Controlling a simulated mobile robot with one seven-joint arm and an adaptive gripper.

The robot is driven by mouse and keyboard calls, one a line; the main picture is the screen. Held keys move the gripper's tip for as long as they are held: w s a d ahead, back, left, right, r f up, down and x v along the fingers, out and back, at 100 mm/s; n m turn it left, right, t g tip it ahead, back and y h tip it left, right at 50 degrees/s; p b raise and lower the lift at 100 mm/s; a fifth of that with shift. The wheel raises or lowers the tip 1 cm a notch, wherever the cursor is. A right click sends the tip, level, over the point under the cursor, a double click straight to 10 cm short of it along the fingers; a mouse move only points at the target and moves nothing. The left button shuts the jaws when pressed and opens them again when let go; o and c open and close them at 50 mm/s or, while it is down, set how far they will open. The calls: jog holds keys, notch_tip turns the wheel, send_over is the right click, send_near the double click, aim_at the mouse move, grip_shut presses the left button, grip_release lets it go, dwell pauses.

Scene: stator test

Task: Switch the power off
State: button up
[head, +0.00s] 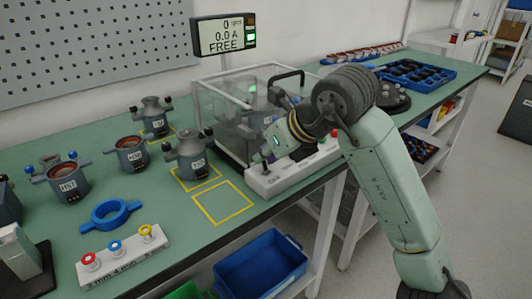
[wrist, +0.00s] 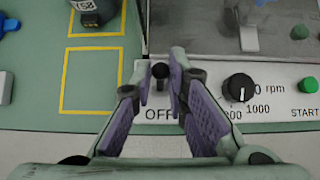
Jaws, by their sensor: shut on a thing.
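The power switch (wrist: 160,72) is a small black-tipped lever on the white control panel (wrist: 275,75), above the printed word OFF in the wrist view. My gripper (wrist: 159,68) has its fingertips on either side of this lever and is shut on it. In the head view, my gripper (head: 268,157) reaches down to the left end of the panel (head: 262,183), and the lever is hard to make out there. The display (head: 224,36) is lit and reads 0 rpm, 0.0 A and FREE.
A black speed dial (wrist: 239,87) and a green START button (wrist: 309,85) lie right of the lever. A clear test enclosure (head: 222,105) stands behind the panel. Labelled stators, including one (head: 192,158), stand left. An empty yellow square (head: 222,203) is marked nearby.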

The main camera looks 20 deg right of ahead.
jog(key=shift+s+d+b, duration=0.15)
jog(key=shift+s+d, duration=0.1)
jog(key=shift+s, duration=0.4)
jog(key=shift+s+d+b, duration=0.15)
jog(key=shift+s+d, duration=0.1)
jog(key=shift+s, duration=0.4)
jog(key=o, duration=0.5)
jog(key=p+v, duration=0.1)
jog(key=v, duration=0.5)
